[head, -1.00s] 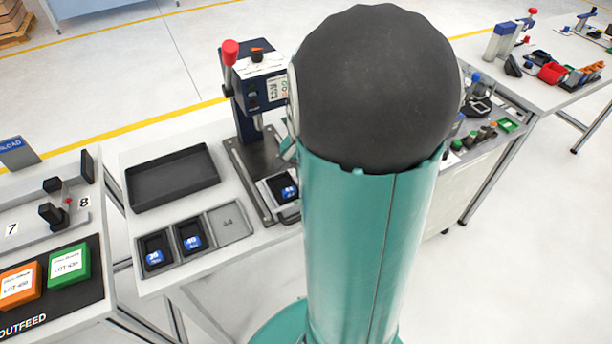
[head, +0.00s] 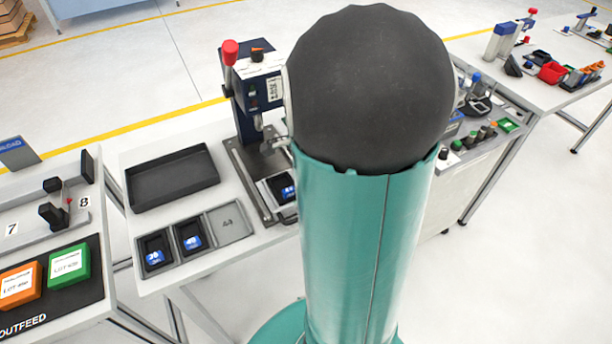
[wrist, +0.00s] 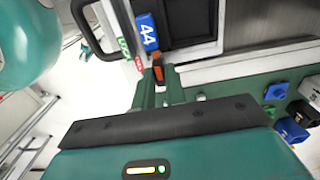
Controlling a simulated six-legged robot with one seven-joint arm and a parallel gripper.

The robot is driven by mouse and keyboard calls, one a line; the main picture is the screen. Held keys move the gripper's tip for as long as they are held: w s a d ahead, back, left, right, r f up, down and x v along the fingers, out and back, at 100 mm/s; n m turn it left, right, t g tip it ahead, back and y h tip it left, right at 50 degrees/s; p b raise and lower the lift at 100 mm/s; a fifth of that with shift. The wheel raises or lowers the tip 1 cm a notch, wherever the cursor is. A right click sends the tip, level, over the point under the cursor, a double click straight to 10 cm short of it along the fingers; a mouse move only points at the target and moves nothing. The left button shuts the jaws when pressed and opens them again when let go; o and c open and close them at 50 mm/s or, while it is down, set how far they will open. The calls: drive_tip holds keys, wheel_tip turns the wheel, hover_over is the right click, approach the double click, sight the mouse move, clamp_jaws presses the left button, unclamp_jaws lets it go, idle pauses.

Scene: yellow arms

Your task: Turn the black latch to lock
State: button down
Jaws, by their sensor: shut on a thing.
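In the head view, my own arm covers the middle, and neither the gripper nor the held piece shows.
A black bar handle (wrist: 88,28) and a dark recessed panel (wrist: 190,22) are near the fingers. Blue and black blocks (wrist: 292,130) sit at the right. In the head view, a press with a red knob (head: 230,50) and a black tray (head: 172,178) stand left of my arm.

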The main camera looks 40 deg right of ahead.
idle(0.4)
drive_tip(key=c, duration=1.7)
unclamp_jaws()
wheel_tip(320, 180, up, 14)
drive_tip(key=shift+f, duration=0.1)
